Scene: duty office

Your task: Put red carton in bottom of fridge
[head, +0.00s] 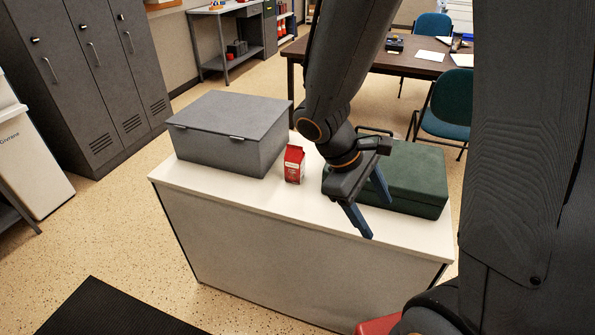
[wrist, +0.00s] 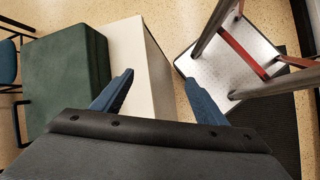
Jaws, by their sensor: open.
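The red carton (head: 294,164) stands upright on the white counter (head: 240,199), between a grey box and a green case in the head view. It has a white label on its front. My gripper (head: 376,213) is open and empty, to the right of the carton and in front of the green case, by the counter's front edge. In the wrist view my gripper's blue fingers (wrist: 165,97) are spread apart with nothing between them. The carton does not show in the wrist view. I see no fridge that I can make out in either view.
The grey lidded box (head: 230,132) stands left of the carton, and the green case (head: 410,178) stands at the right. Dark lockers (head: 88,70) are at the left. A table (head: 420,62) with teal chairs is behind. Speckled floor lies open left of the counter.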

